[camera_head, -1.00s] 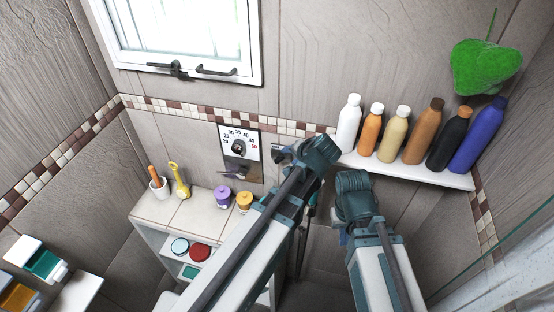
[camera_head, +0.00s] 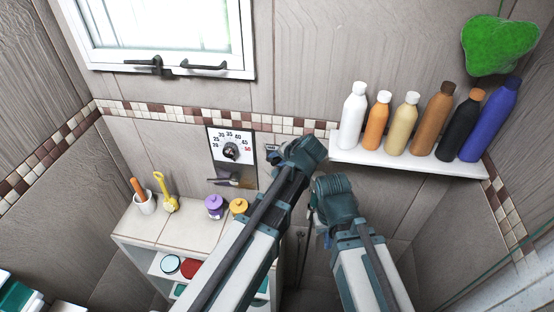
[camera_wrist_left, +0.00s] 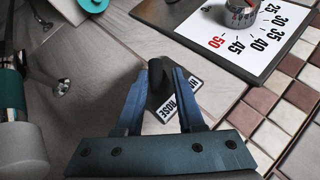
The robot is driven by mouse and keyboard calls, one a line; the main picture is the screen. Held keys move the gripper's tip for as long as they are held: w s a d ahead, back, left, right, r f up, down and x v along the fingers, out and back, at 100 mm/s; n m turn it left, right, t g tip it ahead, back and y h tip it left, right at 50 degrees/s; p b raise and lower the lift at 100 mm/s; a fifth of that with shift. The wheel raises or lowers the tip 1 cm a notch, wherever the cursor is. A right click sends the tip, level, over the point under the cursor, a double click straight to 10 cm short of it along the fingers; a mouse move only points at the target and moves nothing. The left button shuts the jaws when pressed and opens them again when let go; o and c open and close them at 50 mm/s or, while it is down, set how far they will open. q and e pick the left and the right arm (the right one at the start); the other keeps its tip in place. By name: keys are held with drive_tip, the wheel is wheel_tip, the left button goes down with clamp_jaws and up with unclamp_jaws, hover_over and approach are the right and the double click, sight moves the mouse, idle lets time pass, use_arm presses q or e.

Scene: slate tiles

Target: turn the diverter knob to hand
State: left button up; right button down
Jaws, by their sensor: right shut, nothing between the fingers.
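The diverter knob is a dark cylinder (camera_wrist_left: 156,72) in the left wrist view, standing out from a tile right of the temperature plate. A small label (camera_wrist_left: 180,101) that seems to read HOSE lies beside it, partly hidden by the fingers. My left gripper (camera_wrist_left: 159,78) has its blue fingers apart, one on each side of the knob, with a gap visible; contact is unclear. In the head view my left wrist (camera_head: 303,155) largely covers this spot. My right gripper (camera_head: 316,222) hangs lower right, shut and empty, its tips mostly hidden.
The temperature plate (camera_head: 245,137) has a round dial, with a lever (camera_head: 233,181) below. A shelf of bottles (camera_head: 400,155) is close right of my left wrist. A low cabinet (camera_head: 150,222) holds jars, a cup and a yellow tool.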

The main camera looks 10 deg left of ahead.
use_arm(q)
drive_tip(key=shift+w, duration=0.1)
clamp_jaws()
